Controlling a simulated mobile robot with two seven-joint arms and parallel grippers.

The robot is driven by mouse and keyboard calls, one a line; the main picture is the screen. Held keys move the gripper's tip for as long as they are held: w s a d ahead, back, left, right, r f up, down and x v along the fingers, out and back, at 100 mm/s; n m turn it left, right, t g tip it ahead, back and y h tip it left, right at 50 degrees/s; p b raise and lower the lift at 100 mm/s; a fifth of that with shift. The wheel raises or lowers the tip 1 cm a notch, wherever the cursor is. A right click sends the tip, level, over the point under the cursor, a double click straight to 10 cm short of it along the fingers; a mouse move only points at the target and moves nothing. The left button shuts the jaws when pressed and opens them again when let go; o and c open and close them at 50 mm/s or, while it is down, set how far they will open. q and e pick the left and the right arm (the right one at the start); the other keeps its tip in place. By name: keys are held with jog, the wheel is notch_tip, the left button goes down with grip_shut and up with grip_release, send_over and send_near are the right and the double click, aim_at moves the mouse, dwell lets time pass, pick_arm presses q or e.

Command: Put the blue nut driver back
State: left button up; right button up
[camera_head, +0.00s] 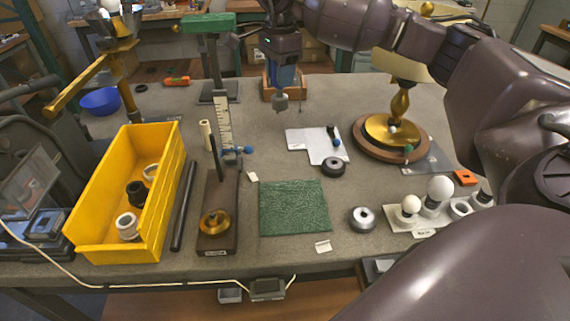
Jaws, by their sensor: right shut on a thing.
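My right gripper (284,66) comes in from the upper right and points down at the back middle of the table. It is shut on the blue nut driver (285,77), whose blue part shows just below the gripper's dark body. A grey end piece (281,102) hangs below it. A wooden holder (268,88) stands at the same spot in the picture, partly hidden by the gripper and the driver. I cannot tell whether the driver is inside the holder or in front of it. My left gripper does not show.
A green-topped stand (208,24) rises left of the gripper. A brass lamp base (365,150) stands to the right. A yellow bin (168,190), a green mat (294,222) and a white plate (304,143) lie nearer. A blue bowl (100,101) sits at left.

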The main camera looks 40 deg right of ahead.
aim_at(280, 96)
notch_tip(280, 96, down, 20)
jog(key=shift+r+b, duration=0.1)
jog(key=shift+b, duration=0.45)
jog(key=shift+f, duration=0.2)
jog(key=o, duration=0.9)
jog(key=shift+o, duration=0.6)
jog(key=shift+r, duration=0.1)
notch_tip(280, 96, up, 12)
jog(key=shift+r+p, duration=0.1)
jog(key=shift+p, duration=0.25)
